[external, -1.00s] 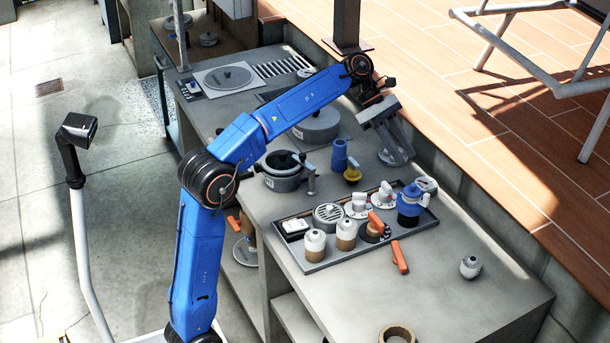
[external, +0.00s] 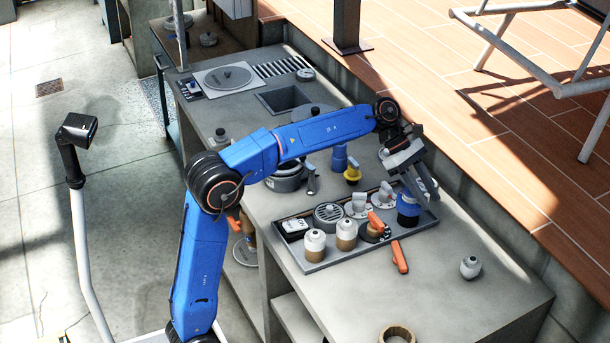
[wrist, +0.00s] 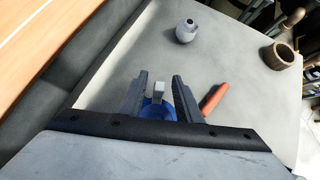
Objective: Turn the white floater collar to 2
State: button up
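My gripper (external: 424,198) is open, pointing down beside and above a blue vessel (external: 407,215) at the right end of the tray; part of the vessel is hidden by the fingers. In the wrist view, the blue body (wrist: 152,108) with a pale block on top shows between my open fingers (wrist: 160,80), and contact is not visible. Two white-topped, tan-based bottles (external: 315,241) stand upright at the tray's front. A small whitish bottle (external: 470,267) stands alone on the counter, also in the wrist view (wrist: 187,31). I cannot tell which is the floater; no collar numbers are legible.
The dark tray (external: 318,267) also holds grey valve-like parts (external: 357,206). An orange-handled tool (external: 399,257) lies by its front edge. A tan ring (external: 397,335) is at the counter's front. A blue-and-yellow item (external: 352,172) stands behind the tray. The right counter is mostly clear.

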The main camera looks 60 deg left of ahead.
grip_shut()
jog(key=shift+s+m, duration=0.1)
jog(key=shift+m, duration=0.2)
jog(key=shift+s+a+m+g, duration=0.1)
jog(key=shift+s+m+g, duration=0.5)
jog(key=shift+m+g, duration=0.7)
jog(key=shift+s+d+m+g, duration=0.1)
jog(key=shift+s+m+g, duration=0.45)
jog(key=shift+m+g, duration=0.8)
jog(key=shift+s+a+m+g, duration=0.1)
jog(key=shift+s+m+g, duration=0.65)
jog(key=shift+m, duration=1)
